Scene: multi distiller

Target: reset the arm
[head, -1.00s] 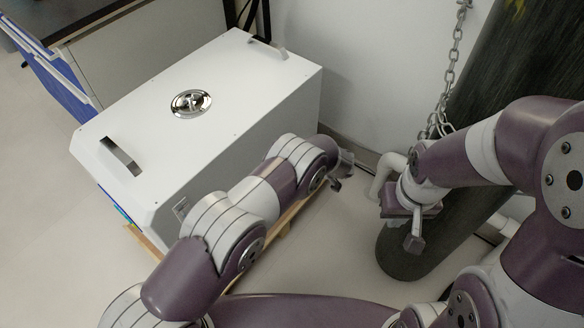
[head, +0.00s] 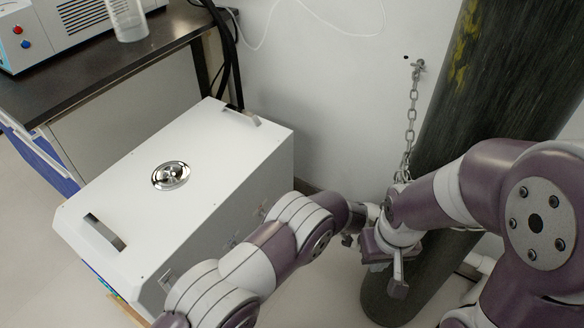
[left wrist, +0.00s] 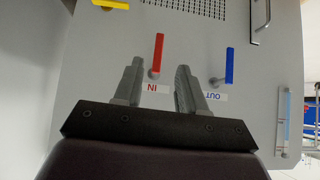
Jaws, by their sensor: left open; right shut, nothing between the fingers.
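My left arm comes in from the lower left in the head view, and its gripper (head: 352,226) is small and partly hidden there. In the left wrist view the left gripper (left wrist: 155,90) is open, with nothing between its fingers. Its fingers point at a grey panel with a red lever (left wrist: 158,52) marked IN and a blue lever (left wrist: 229,66) marked OUT. My right gripper (head: 398,278) hangs down in front of the dark cylinder, shut and empty. The two grippers are close together in the head view.
A white box (head: 200,150) with a round metal fitting stands left of my arms. A dark gas cylinder (head: 480,100) with a chain (head: 411,105) stands at the right.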

